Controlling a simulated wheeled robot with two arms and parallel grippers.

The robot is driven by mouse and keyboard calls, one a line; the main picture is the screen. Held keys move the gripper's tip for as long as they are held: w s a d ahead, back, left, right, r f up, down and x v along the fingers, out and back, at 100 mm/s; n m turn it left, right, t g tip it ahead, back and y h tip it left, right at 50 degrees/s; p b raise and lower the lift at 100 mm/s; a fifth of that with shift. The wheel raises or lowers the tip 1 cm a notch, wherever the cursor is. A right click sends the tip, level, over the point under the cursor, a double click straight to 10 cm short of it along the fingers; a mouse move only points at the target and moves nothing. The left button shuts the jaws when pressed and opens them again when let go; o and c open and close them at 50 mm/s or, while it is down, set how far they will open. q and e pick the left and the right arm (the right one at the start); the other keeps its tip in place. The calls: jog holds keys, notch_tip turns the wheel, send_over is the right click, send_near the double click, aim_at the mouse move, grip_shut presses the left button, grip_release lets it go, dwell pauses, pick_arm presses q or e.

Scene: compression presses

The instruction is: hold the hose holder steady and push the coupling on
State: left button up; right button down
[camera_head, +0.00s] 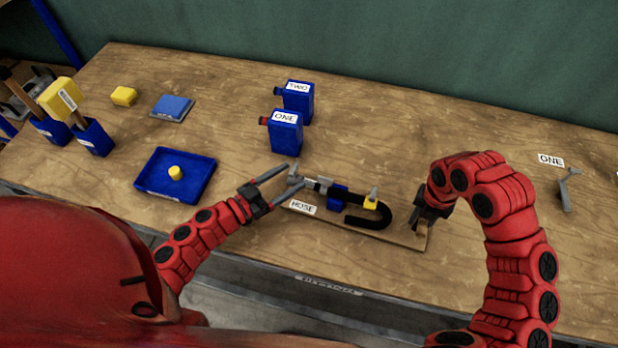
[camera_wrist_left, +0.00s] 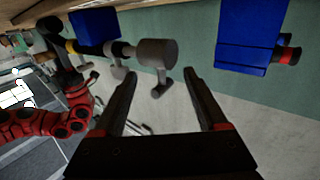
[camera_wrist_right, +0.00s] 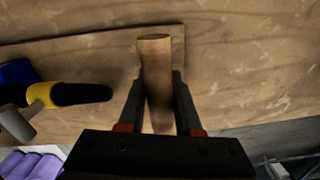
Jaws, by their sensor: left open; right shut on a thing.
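The hose holder is a wooden board (camera_head: 400,236) labelled HOSE, with a blue block (camera_head: 337,196) carrying a black hose (camera_head: 372,220). The grey coupling (camera_head: 295,178) is at the hose's left end; how far on it sits I cannot tell. My left gripper (camera_head: 294,184) is open, its fingers on either side of the coupling. In the left wrist view the coupling (camera_wrist_left: 157,53) is just beyond the open fingertips (camera_wrist_left: 159,75), apart from them. My right gripper (camera_head: 424,222) is shut on the holder's wooden peg (camera_wrist_right: 155,75) at the right end of the board.
Blue canisters labelled ONE (camera_head: 285,132) and TWO (camera_head: 298,100) stand behind the holder. A blue tray (camera_head: 150,190) with a yellow piece lies to the left. A grey metal part (camera_head: 565,190) lies at the right near another ONE label. The table between is clear.

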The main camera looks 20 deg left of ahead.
aim_at(296, 174)
pick_arm(q)
jog(key=shift+x, duration=2.65)
grip_shut()
